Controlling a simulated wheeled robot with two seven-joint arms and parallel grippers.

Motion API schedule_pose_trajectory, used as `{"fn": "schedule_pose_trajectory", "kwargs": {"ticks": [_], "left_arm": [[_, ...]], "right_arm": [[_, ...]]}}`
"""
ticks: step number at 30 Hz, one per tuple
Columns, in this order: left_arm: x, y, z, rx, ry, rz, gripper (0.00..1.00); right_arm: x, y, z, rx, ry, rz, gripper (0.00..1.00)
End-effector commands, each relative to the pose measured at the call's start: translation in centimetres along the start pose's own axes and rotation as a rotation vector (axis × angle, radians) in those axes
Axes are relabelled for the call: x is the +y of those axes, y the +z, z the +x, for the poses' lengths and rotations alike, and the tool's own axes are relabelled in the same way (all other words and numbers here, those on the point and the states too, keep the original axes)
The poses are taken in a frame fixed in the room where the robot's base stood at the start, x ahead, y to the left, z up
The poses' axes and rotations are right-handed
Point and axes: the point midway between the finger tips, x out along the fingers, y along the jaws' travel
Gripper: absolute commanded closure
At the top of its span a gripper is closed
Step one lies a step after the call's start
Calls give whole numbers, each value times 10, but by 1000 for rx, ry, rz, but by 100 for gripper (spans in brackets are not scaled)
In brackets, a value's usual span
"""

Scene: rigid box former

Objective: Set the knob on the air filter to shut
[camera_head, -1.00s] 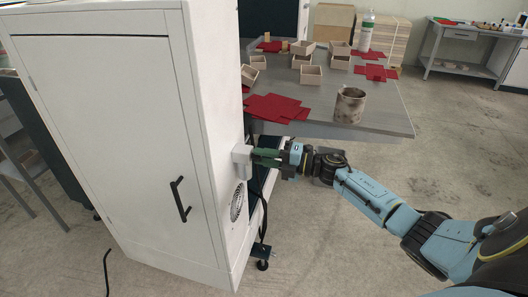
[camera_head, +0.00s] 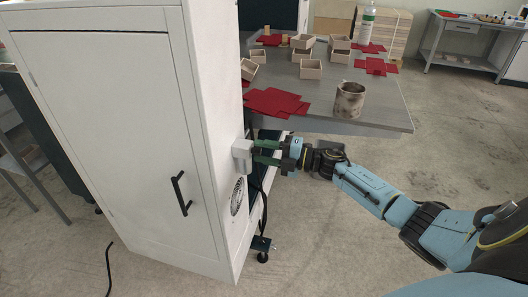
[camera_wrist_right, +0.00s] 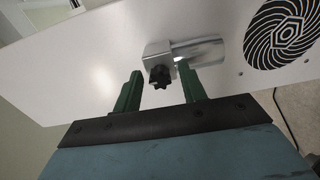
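The air filter is a white cabinet (camera_head: 120,130) with a black door handle, filling the left of the head view. A grey box-shaped fitting (camera_head: 241,154) sticks out of its right side. In the right wrist view this fitting (camera_wrist_right: 190,52) carries a small black star-shaped knob (camera_wrist_right: 160,76). My right gripper (camera_head: 258,152) points at the fitting. In the right wrist view its two green fingers (camera_wrist_right: 160,92) are apart, with the knob seen in the gap a little beyond the tips and nothing held. The knob is not distinct in the head view. My left gripper is not in view.
A round black vent grille (camera_wrist_right: 285,33) sits beside the fitting on the same panel. A grey table (camera_head: 385,112) behind my right arm holds red flat pieces, several small boxes, a stained mug (camera_head: 349,100) and a bottle. A black cable hangs near the cabinet.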

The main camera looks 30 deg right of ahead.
Motion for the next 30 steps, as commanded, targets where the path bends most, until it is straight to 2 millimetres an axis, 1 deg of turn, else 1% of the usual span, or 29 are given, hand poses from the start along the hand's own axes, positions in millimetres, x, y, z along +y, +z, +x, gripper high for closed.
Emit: {"fn": "schedule_pose_trajectory", "kwargs": {"ticks": [9,11,13,17,24,27,30], "left_arm": [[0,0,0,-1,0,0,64],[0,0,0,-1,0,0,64],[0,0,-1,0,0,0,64],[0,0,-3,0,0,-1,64],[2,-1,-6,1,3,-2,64],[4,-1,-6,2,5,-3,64],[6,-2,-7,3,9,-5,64]], "right_arm": [[0,0,-1,0,0,-1,55],[0,0,-4,0,-1,-1,55],[-1,0,-12,-1,-2,-1,55],[-1,0,-36,-1,-5,-1,55],[-1,0,-90,0,-4,0,55],[0,0,-109,0,-4,-1,55],[-1,0,-122,0,-3,0,55]]}}
